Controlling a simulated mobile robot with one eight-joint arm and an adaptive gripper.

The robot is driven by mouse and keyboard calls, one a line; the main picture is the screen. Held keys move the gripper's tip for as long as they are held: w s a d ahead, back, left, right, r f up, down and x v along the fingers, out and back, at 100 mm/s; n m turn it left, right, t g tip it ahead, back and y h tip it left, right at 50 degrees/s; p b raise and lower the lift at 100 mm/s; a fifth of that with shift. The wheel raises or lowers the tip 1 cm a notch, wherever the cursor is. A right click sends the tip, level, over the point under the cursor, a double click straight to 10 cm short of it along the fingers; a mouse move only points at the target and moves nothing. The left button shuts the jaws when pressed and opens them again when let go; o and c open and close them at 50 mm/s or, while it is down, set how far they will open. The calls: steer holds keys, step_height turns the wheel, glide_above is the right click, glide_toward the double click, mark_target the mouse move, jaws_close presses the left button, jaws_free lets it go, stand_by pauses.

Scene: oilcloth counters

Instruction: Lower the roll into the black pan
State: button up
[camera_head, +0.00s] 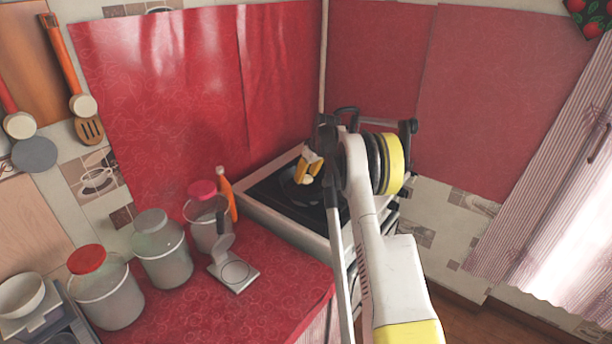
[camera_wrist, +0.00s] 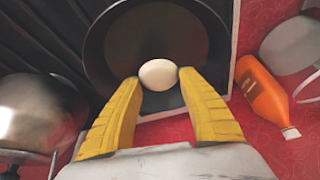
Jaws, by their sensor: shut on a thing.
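The roll (camera_wrist: 158,74) is a small pale, rounded piece. In the wrist view my gripper (camera_wrist: 158,80) is shut on it, with a yellow finger at each side. The black pan (camera_wrist: 112,48) lies behind the roll in that view, and the roll overlaps the pan's near part. The gap between roll and pan cannot be told. In the head view my gripper (camera_head: 309,164) points down over the stove, with the roll (camera_head: 304,178) just below the fingers. The dark pan (camera_head: 288,184) is partly hidden there by my arm.
The stove (camera_head: 262,216) stands in the corner. A metal pot (camera_wrist: 38,112) is left of the pan in the wrist view. An orange bottle (camera_wrist: 262,90) stands to its right. Lidded jars (camera_head: 163,250) and a small scale-like item (camera_head: 235,272) stand on the red counter (camera_head: 200,310).

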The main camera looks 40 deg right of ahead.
mark_target(308, 178)
steer(key=shift+f+b, duration=1)
steer(key=shift+f, duration=0.75)
stand_by(0.5)
steer(key=o, duration=1.2)
steer(key=shift+r, duration=0.1)
